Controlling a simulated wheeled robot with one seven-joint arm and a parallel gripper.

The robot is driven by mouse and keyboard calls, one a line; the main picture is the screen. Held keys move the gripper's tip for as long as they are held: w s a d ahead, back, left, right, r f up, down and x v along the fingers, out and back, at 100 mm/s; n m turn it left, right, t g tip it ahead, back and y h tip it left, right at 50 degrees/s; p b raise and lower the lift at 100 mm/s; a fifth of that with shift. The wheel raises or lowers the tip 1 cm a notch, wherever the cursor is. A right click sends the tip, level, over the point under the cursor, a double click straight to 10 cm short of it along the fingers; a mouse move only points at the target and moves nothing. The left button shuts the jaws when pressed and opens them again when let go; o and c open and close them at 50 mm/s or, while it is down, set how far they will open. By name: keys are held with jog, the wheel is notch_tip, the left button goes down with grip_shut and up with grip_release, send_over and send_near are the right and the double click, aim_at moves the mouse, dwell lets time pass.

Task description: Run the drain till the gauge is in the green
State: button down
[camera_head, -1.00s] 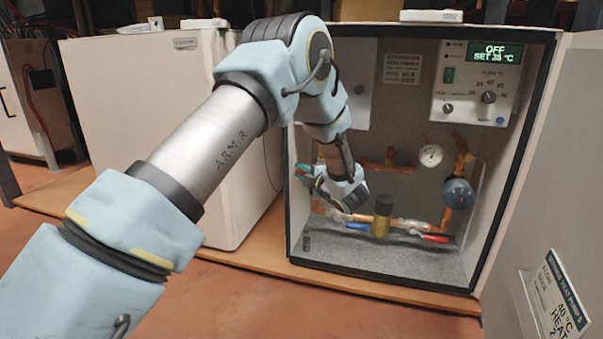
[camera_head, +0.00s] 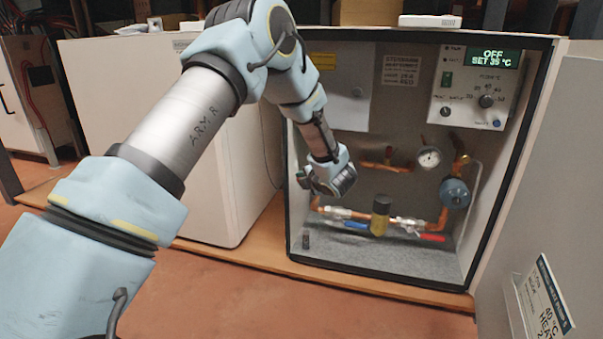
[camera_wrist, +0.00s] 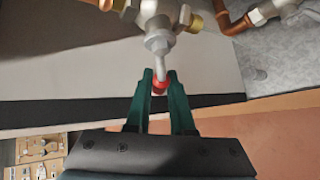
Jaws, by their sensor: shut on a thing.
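My gripper (camera_wrist: 160,80) has its two green fingers shut on the red-tipped drain handle (camera_wrist: 160,89). The handle hangs from a metal valve (camera_wrist: 160,40) in the wrist view. In the head view my gripper (camera_head: 306,180) is at the left side of the open heat pump cabinet (camera_head: 390,262), and my wrist hides most of the drain valve there. The round white gauge (camera_head: 429,158) sits on the copper pipework to the right of my gripper; its needle and colours are too small to read. No water shows.
The control panel (camera_head: 477,90) at upper right reads OFF. A brass-coloured fitting (camera_head: 380,218), a blue lever (camera_head: 356,225) and a red lever (camera_head: 432,238) lie low in the cabinet. A pale cabinet (camera_head: 215,190) stands left, and a labelled panel (camera_head: 545,300) lower right.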

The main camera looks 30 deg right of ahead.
jog(key=shift+s+d+f+n+g+h+p, duration=0.25)
jog(key=shift+f+n+g+h, duration=0.2)
jog(key=shift+g, duration=0.35)
jog(key=c, duration=0.8)
grip_release()
jog(key=shift+r, duration=0.1)
jog(key=shift+p+v, duration=2)
jog(key=shift+v, duration=3.35)
jog(key=shift+a, duration=0.1)
